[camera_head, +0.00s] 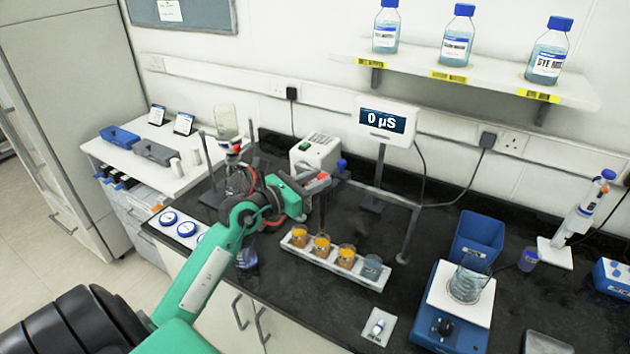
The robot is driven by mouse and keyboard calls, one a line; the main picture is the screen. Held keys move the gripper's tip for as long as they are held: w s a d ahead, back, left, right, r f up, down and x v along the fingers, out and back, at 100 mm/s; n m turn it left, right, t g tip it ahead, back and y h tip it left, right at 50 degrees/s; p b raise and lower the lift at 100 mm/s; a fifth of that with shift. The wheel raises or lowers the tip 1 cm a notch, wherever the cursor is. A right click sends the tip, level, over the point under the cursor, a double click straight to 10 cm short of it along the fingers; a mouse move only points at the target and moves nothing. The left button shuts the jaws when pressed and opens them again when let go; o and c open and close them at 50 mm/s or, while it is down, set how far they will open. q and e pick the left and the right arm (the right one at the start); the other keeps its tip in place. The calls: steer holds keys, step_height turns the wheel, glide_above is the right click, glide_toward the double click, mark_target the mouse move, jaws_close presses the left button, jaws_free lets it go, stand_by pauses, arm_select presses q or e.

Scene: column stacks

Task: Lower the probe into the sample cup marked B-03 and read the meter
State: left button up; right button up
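A white rack (330,268) on the dark bench holds a row of sample cups. Three hold amber contents: the leftmost cup (299,236), the second cup (321,246) and the third cup (346,257). The rightmost cup (372,267) looks grey-blue. Their markings are too small to read, so I cannot tell which is B-03. The meter (387,121) on a stand reads "0 µS". My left gripper (322,183) is above and behind the rack's left part. Its fingers are small and partly hidden, and I cannot make out the probe. My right gripper is out of view.
To the right are a blue stirrer (437,328) bearing a beaker (468,281), a blue bin (477,238) and a pipette stand (556,253). A small white card (379,327) lies in front of the rack.

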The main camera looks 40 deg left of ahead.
arm_select(q)
steer(key=o, duration=0.3)
steer(key=shift+r, duration=0.25)
steer(key=shift+o, duration=0.2)
steer(key=shift+f, duration=0.1)
steer(key=shift+s+f, duration=0.1)
steer(key=b+v, duration=0.5)
steer(key=v, duration=0.8)
steer(key=shift+s+b, duration=0.3)
steer(key=shift+s, duration=0.05)
